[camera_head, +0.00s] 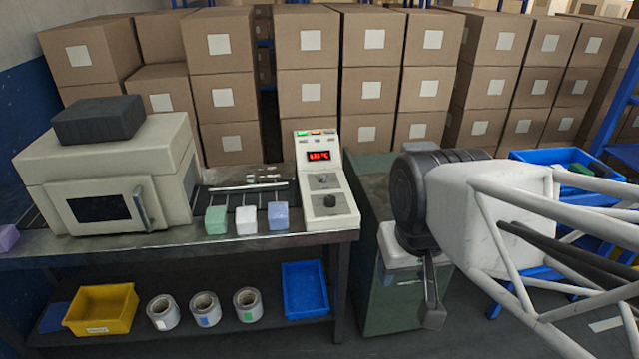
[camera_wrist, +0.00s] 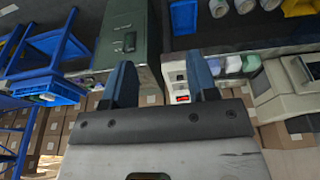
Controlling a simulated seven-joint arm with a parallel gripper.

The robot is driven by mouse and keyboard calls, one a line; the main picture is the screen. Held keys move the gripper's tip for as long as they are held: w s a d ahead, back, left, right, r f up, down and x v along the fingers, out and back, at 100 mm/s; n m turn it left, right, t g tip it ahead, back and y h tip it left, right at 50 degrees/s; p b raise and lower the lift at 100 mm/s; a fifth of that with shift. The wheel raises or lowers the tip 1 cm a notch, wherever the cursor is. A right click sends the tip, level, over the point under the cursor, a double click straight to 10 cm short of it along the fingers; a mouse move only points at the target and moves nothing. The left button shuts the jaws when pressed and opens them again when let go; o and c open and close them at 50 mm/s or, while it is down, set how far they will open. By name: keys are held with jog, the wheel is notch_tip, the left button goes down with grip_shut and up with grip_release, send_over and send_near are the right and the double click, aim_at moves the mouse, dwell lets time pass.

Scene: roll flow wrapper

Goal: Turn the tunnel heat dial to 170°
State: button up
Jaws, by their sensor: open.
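The control panel (camera_head: 312,212) is a pale sloped box at the right end of the machine table. It has a lit red display (camera_head: 319,156), whose digits I cannot read surely. My gripper (camera_head: 433,312) hangs right of the panel, in front of the green cabinet, apart from both knobs. In the wrist view its two fingers (camera_wrist: 161,80) are spread and empty, with part of the panel (camera_wrist: 176,72) showing between them.
The heat tunnel (camera_head: 110,175) stands on the left of the table. Green, white and purple blocks (camera_head: 246,221) sit left of the panel. The green cabinet (camera_head: 385,310) stands right of the table. Blue bins (camera_head: 545,157) are at right, and stacked cartons (camera_head: 375,85) line the back.

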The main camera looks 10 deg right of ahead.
jog(key=shift+o, duration=1.1)
jog(key=shift+w, duration=0.1)
jog(key=n+g, duration=0.3)
jog(key=n, duration=1.2)
send_over(330, 199)
notch_tip(330, 199, down, 18)
jog(key=shift+f, duration=3.9)
